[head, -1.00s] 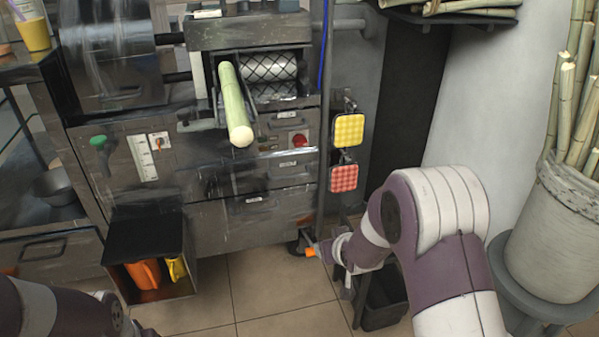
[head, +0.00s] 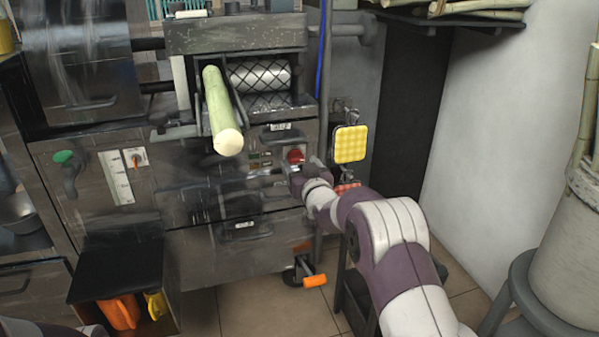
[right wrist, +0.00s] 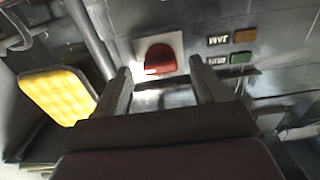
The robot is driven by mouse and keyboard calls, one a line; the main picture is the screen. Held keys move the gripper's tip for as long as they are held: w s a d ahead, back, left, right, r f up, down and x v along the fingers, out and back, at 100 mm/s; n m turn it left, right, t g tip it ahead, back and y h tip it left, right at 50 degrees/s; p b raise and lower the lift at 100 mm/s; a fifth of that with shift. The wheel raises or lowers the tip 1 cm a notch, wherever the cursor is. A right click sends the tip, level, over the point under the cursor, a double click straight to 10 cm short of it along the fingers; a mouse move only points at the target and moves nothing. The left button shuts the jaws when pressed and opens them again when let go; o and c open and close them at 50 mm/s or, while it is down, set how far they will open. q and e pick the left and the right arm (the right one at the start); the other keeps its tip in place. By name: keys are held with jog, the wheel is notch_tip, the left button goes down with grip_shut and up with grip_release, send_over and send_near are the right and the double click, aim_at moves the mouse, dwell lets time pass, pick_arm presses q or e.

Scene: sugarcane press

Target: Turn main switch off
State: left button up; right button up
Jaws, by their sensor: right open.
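The red switch (head: 295,156) is a red knob on a pale plate on the press's front panel, right of the cane. In the right wrist view the red switch (right wrist: 160,58) shows just beyond and between the fingertips. My right gripper (head: 296,174) is close below the switch in the head view. In the right wrist view its two fingers (right wrist: 159,70) are spread apart, with nothing held between them. I cannot tell whether a fingertip touches the switch. My left gripper is not in view.
A sugarcane stalk (head: 220,110) sticks out of the rollers above. A yellow pad (head: 350,144) hangs right of the switch, above a partly hidden red pad. Small buttons (right wrist: 243,36) sit beside the switch. A green-knobbed lever (head: 64,158) is at the left.

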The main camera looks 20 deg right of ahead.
jog(key=shift+w, duration=0.6)
jog(key=c, duration=1.1)
jog(key=shift+o, duration=0.2)
jog(key=n, duration=0.4)
jog(key=shift+n, duration=0.4)
jog(key=n, duration=0.4)
jog(key=shift+n, duration=0.3)
jog(key=n, duration=0.4)
jog(key=shift+f+n, duration=0.1)
jog(key=shift+n, duration=0.2)
jog(key=shift+n+b, duration=0.6)
jog(key=shift+n, duration=1.4)
